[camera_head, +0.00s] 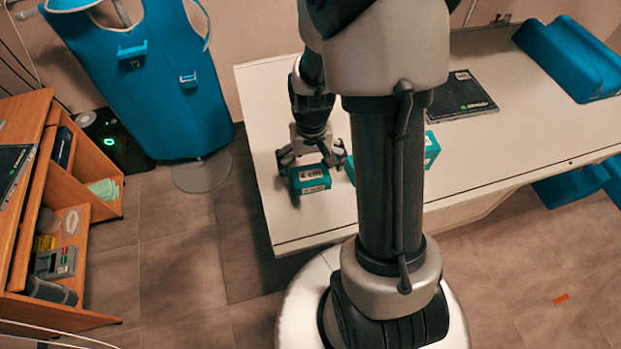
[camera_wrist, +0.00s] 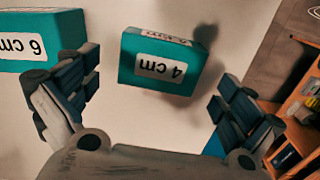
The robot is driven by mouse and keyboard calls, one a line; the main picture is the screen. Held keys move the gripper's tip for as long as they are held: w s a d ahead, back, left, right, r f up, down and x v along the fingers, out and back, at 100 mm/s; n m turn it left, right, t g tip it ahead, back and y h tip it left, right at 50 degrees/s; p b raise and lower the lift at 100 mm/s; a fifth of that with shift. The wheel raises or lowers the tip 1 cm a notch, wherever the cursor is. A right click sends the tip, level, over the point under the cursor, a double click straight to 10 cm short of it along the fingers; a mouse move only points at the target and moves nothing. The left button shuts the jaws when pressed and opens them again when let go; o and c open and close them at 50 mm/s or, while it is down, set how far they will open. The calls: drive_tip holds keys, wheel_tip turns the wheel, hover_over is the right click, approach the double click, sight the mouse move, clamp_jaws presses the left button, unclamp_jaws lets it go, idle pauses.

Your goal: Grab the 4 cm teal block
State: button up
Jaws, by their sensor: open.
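The teal block labelled 4 cm (camera_wrist: 152,66) lies between and ahead of my open fingers in the wrist view, its label upside down. In the head view the block (camera_head: 310,179) sits near the left end of the white table (camera_head: 290,228). My gripper (camera_head: 312,162) is just above and behind it there. My gripper in the wrist view (camera_wrist: 150,110) has both fingers spread, with space on each side of the block. I cannot tell whether the fingers reach down beside it.
A teal block labelled 6 cm (camera_wrist: 38,38) lies close beyond the left finger. Another teal block (camera_head: 431,150) shows partly behind my arm. A black panel (camera_head: 462,97) and a blue cushion (camera_head: 570,58) lie farther right. A wooden shelf (camera_head: 42,160) stands left.

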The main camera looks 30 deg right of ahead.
sight(311, 175)
wheel_tip(311, 175, down, 5)
drive_tip(key=shift+w+r+b, duration=0.1)
drive_tip(key=shift+r+b, duration=0.05)
drive_tip(key=shift+b, duration=0.8)
drive_tip(key=shift+r, duration=0.1)
drive_tip(key=shift+c, duration=0.6)
drive_tip(key=c, duration=1)
drive_tip(key=shift+r, duration=0.1)
drive_tip(key=shift+c, duration=0.2)
